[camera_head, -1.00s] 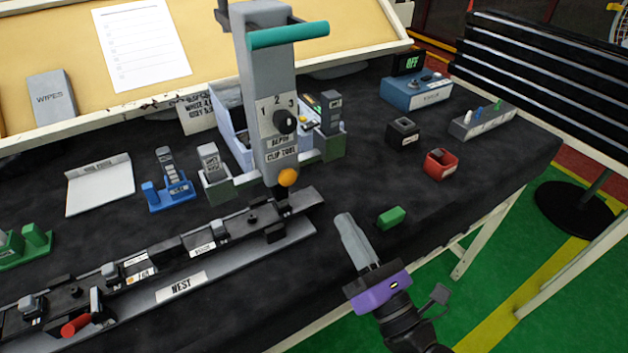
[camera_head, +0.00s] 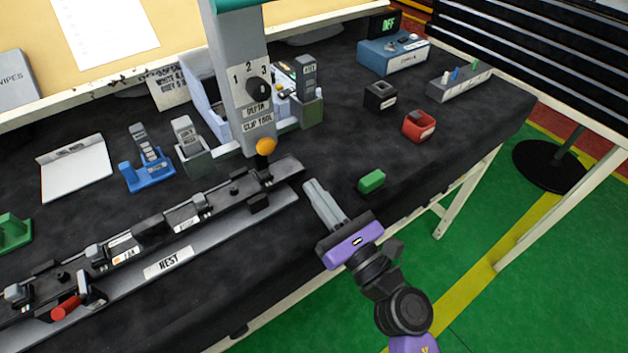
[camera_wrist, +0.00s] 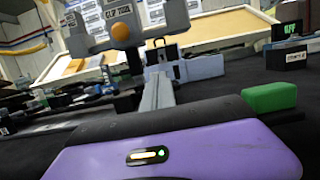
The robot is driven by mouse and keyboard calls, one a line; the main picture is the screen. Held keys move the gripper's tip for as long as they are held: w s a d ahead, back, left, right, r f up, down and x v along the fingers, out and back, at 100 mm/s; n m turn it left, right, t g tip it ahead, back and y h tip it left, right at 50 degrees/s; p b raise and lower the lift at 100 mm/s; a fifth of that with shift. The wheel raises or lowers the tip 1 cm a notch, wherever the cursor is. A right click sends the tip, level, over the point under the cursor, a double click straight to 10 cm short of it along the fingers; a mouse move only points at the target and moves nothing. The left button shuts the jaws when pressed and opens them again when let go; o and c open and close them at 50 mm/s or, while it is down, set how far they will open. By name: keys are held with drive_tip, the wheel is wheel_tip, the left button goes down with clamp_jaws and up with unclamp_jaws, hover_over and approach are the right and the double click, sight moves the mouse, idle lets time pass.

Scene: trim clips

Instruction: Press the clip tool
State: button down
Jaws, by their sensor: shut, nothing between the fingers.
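The clip tool (camera_head: 237,85) is a tall grey column with a depth knob, a "CLIP TOOL" label and an orange ball (camera_head: 266,146) low on its front. Its teal handle (camera_head: 236,4) is cut off at the top edge. Below the ball, a long trim strip with several clips lies in the nest (camera_head: 168,262). My gripper (camera_head: 313,187) is shut and empty, right of the nest's end and apart from the tool. In the wrist view the orange ball (camera_wrist: 120,31) stands ahead, just left of the fingers (camera_wrist: 157,88).
A green block (camera_head: 372,181) lies just right of my gripper. A red box (camera_head: 419,126), a black box (camera_head: 380,96) and a blue unit (camera_head: 393,54) stand farther back right. A red-handled clamp (camera_head: 67,307) is at the nest's left.

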drive_tip(key=x, duration=0.2)
drive_tip(key=p+x, duration=0.1)
drive_tip(key=x, duration=0.5)
drive_tip(key=shift+w+a+r, duration=0.1)
drive_tip(key=shift+r, duration=0.2)
drive_tip(key=shift+r+p, duration=1.6)
drive_tip(key=shift+r, duration=0.15)
